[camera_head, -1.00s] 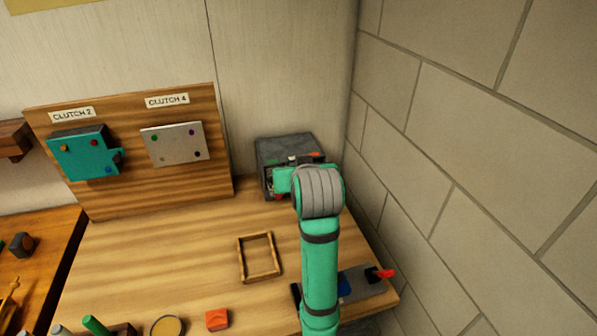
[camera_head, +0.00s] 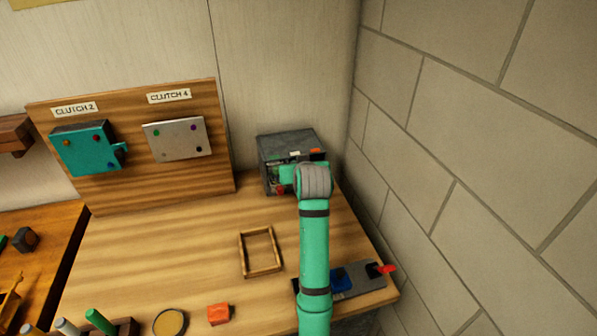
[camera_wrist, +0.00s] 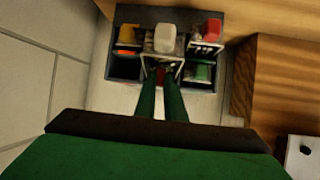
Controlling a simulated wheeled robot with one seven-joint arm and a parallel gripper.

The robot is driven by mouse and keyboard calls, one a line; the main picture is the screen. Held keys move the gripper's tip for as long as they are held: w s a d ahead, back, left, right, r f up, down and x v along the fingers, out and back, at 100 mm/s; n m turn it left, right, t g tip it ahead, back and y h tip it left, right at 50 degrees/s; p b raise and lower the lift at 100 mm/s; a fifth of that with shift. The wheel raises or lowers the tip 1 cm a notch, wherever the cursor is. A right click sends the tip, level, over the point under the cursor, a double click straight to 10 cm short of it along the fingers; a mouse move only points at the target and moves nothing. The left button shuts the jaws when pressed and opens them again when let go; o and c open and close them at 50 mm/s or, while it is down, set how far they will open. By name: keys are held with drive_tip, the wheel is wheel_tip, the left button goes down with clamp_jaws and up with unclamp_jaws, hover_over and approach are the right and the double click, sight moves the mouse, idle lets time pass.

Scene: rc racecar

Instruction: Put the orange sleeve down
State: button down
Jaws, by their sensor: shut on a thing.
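My gripper (camera_wrist: 161,78) is shut at the front middle of a grey compartment box (camera_head: 297,143). In the wrist view a small dark red part (camera_wrist: 160,75) shows between the fingertips, mostly hidden by them and the white-topped part. I cannot tell whether it is the orange sleeve. A small orange patch (camera_wrist: 126,54) shows in the left of the box in the wrist view. In the head view, an orange block (camera_head: 219,314) lies on the table's front. My wrist hides part of the box front there.
The wooden table (camera_head: 180,250) has free room in its middle, around an empty wooden frame (camera_head: 260,252). A clutch board (camera_head: 222,170) stands at the back left. A stone wall (camera_head: 470,150) closes the right side. A grey tool with a red end (camera_head: 386,269) lies at the right edge.

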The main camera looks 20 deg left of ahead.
drive_tip(key=shift+f, duration=1.25)
drive_tip(key=shift+s+f, duration=0.1)
drive_tip(key=shift+f, duration=0.15)
drive_tip(key=shift+f, duration=0.65)
drive_tip(key=c, duration=2.1)
unclamp_jaws()
drive_tip(key=shift+d, duration=0.1)
drive_tip(key=shift+s, duration=0.1)
drive_tip(key=shift+r, duration=0.35)
drive_tip(key=v, duration=0.8)
drive_tip(key=r+v, duration=0.1)
drive_tip(key=v, duration=0.3)
